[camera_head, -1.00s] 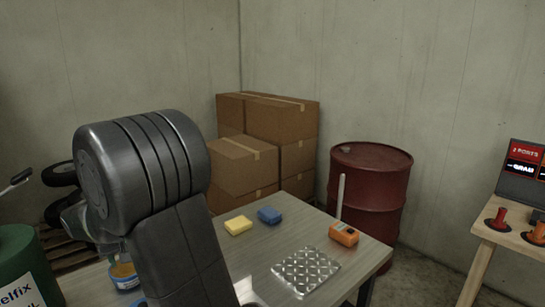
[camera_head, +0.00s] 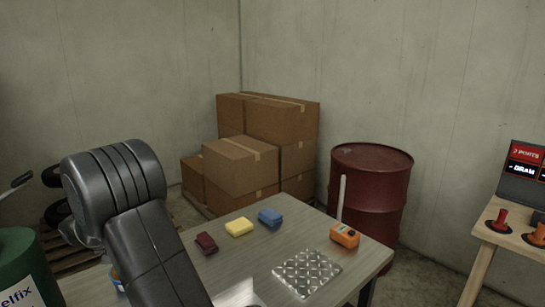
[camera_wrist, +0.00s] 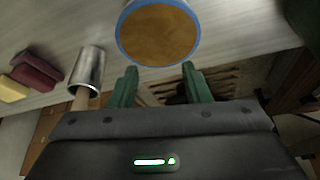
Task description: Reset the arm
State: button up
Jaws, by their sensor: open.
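My arm (camera_head: 135,205) rises bent at the lower left of the head view and covers part of the table. My gripper (camera_wrist: 160,84) shows in the wrist view as two green fingers standing apart, with nothing between them. In the wrist view a round tin (camera_wrist: 160,33) with a blue rim and brown contents is just beyond the fingertips. In the head view the gripper is mostly hidden behind my arm.
The table (camera_head: 245,265) bears dark red (camera_head: 206,243), yellow (camera_head: 239,227) and blue (camera_head: 270,217) blocks, a metal plate (camera_head: 307,272) and an orange device (camera_head: 344,236). A metal cup (camera_wrist: 88,68) is beside the tin. Cardboard boxes (camera_head: 240,165) and a red barrel (camera_head: 370,185) stand behind.

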jog(key=shift+f, duration=0.95)
jog(key=shift+d, duration=0.1)
